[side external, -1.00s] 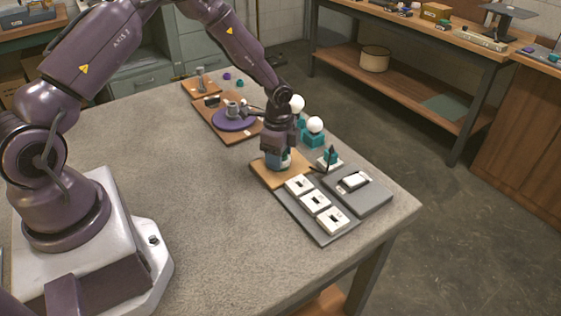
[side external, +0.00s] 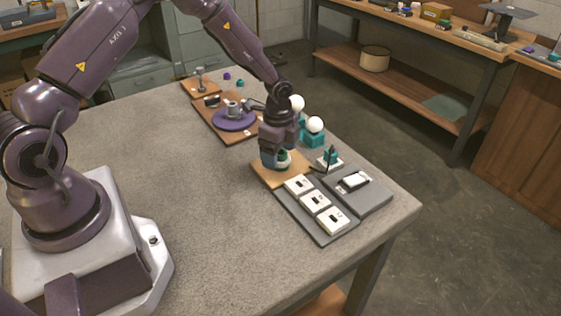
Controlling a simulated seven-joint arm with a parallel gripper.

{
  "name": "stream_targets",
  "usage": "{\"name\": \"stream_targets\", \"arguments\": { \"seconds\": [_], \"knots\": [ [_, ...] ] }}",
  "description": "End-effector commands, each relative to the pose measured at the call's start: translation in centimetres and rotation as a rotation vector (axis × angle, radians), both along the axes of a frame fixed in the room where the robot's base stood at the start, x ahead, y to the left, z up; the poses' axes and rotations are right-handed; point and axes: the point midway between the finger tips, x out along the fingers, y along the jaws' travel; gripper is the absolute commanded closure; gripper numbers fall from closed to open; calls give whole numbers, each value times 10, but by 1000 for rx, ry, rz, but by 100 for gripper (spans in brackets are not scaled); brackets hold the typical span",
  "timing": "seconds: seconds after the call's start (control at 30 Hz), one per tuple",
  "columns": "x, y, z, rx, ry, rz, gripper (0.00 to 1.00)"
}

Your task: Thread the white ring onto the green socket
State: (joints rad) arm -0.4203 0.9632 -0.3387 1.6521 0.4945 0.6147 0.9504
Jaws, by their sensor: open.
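My gripper (side external: 274,160) points down over a small wooden board (side external: 297,168) near the middle of the table. It is open, with its fingers around or close beside a small green part, which looks like the green socket (side external: 283,155). A pale band shows low around the green part and may be the white ring (side external: 285,163). The fingers partly hide both, so I cannot tell how fully the ring sits around the socket.
A grey tray with several white blocks (side external: 315,202) and a grey pad (side external: 366,198) lie to the right. White globes on teal holders (side external: 313,139) stand behind. A purple disc (side external: 234,120) sits on another board.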

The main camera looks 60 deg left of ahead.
Motion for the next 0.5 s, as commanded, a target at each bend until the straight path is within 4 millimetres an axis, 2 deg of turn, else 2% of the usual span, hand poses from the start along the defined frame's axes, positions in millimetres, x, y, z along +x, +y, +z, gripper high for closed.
{"name": "stream_targets", "arguments": {
  "seconds": [0.3, 0.5],
  "knots": [
    [0, 1, 70, 2, -5, 1, 22],
    [0, 1, 103, 2, -4, 1, 22]
  ]
}}
